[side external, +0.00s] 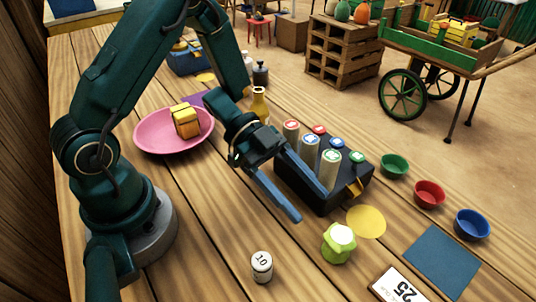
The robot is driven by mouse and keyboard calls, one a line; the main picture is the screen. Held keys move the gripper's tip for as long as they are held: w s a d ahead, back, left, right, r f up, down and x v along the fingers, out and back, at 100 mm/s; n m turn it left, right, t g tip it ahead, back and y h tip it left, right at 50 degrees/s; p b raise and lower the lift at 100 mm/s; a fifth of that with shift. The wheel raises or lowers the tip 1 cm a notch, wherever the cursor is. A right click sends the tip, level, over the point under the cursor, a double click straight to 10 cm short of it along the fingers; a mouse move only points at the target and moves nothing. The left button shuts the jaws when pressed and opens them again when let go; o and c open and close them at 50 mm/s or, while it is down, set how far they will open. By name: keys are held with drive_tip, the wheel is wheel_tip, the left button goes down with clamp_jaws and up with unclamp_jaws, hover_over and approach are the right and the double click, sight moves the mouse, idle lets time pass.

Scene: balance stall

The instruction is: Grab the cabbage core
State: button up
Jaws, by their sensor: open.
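A small pale green object, seemingly the cabbage core (338,245), sits on the table. It has green sides and a whitish top. My gripper (311,206) is open, with its two blue fingers spread and pointing down to the right. Its fingertips are up and to the left of the core in the picture, apart from it. Nothing is between the fingers. I cannot tell how high the fingertips are above the table.
A dark rack (322,200) with several capped cylinders stands behind the fingers. A yellow disc (366,222) lies beside the core. A white weight marked 10 (261,268) stands at front left. Green (394,167), red (429,194) and blue (472,224) bowls line the right edge.

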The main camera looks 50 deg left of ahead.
sight(339, 233)
drive_tip(key=x, duration=0.9)
drive_tip(key=shift+w+d, duration=0.15)
drive_tip(key=shift+w, duration=0.1)
clamp_jaws()
drive_tip(key=shift+r, duration=0.15)
